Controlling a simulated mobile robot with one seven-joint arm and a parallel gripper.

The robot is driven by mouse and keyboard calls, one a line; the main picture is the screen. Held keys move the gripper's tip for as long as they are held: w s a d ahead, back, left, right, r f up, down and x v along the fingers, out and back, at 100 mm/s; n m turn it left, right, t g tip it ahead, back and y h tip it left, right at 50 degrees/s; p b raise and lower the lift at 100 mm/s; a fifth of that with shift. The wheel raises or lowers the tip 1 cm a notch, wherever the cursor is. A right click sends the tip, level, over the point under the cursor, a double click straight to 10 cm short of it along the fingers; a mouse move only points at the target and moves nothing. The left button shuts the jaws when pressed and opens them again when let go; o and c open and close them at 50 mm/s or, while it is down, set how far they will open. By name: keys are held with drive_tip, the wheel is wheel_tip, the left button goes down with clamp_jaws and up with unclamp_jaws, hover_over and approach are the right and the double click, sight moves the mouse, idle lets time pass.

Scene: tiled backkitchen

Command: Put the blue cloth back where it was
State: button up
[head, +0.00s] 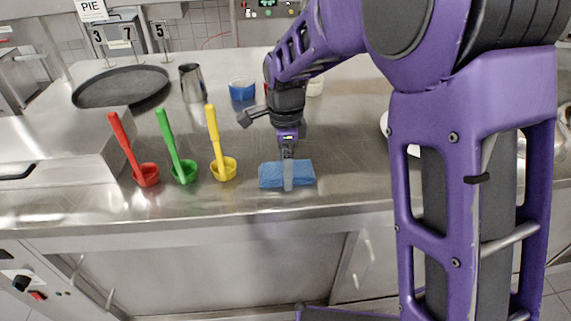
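The blue cloth (269,175) is a flat folded rectangle near the front edge of the steel counter, right of the yellow ladle. My gripper (288,182) points down over the middle of the cloth, and its fingers overlap the cloth in the head view. I see the fingers edge-on, so I cannot tell whether they are apart or closed on the cloth. The cloth appears to lie on the counter, though a small gap beneath it would be hard to see.
Red (146,174), green (184,172) and yellow (223,169) ladles stand left of the cloth. Behind are a dark round pan (120,86), a metal jug (192,84) and a blue container (242,90). A white item (385,123) is partly hidden by my arm.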

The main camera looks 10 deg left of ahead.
wheel_tip(320, 180, up, 12)
drive_tip(key=p, duration=0.2)
drive_tip(key=shift+r, duration=0.15)
idle(0.5)
